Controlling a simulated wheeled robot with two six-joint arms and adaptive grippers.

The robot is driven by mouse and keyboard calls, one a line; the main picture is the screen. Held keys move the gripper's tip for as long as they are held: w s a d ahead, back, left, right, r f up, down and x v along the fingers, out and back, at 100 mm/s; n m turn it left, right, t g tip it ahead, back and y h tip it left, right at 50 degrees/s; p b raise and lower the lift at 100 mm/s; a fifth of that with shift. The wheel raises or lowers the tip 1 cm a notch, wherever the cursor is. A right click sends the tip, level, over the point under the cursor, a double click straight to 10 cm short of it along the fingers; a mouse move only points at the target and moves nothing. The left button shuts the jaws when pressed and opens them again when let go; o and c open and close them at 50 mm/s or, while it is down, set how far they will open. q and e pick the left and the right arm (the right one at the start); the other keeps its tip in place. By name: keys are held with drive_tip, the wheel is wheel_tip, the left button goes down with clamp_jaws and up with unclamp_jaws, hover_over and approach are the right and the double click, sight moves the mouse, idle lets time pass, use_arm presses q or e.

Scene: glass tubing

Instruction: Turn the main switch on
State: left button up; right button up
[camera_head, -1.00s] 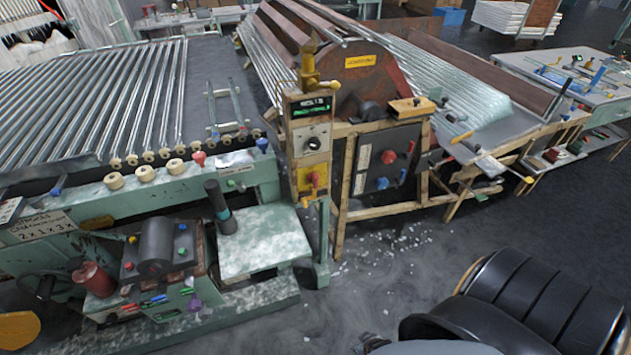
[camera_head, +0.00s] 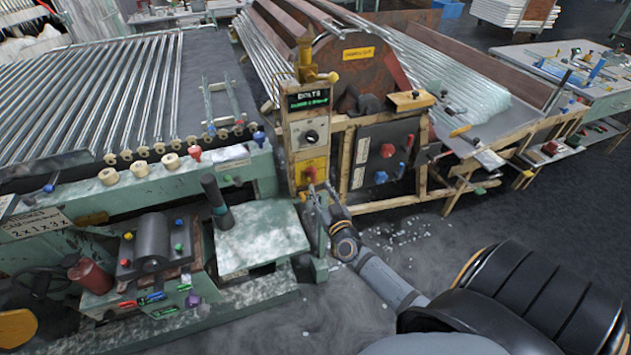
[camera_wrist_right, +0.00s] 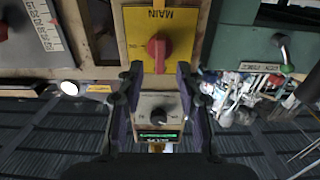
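The main switch is a red knob (camera_head: 310,173) on a yellow plate (camera_head: 317,163), low on the upright control post. In the right wrist view the plate (camera_wrist_right: 183,22) reads "MAIN" upside down, and the red knob (camera_wrist_right: 158,47) has its handle along the picture's vertical. My right gripper (camera_head: 320,192) is just in front of and below the switch. In the wrist view its two fingers (camera_wrist_right: 160,72) are spread, one on each side of the knob's lower end, with gaps and no visible contact. My left gripper is not in view.
Above the plate, the post has a black dial (camera_head: 311,137) and a lit green display (camera_head: 309,99). A dark panel with a red knob (camera_head: 388,150) and a blue knob (camera_head: 381,177) is to the right. A green machine bench (camera_head: 262,238) stands close on the left.

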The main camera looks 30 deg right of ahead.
sight(315, 179)
drive_tip(key=b+x, duration=0.1)
drive_tip(key=x, duration=0.4)
drive_tip(key=shift+w+f, duration=0.1)
drive_tip(key=shift+w, duration=0.15)
clamp_jaws()
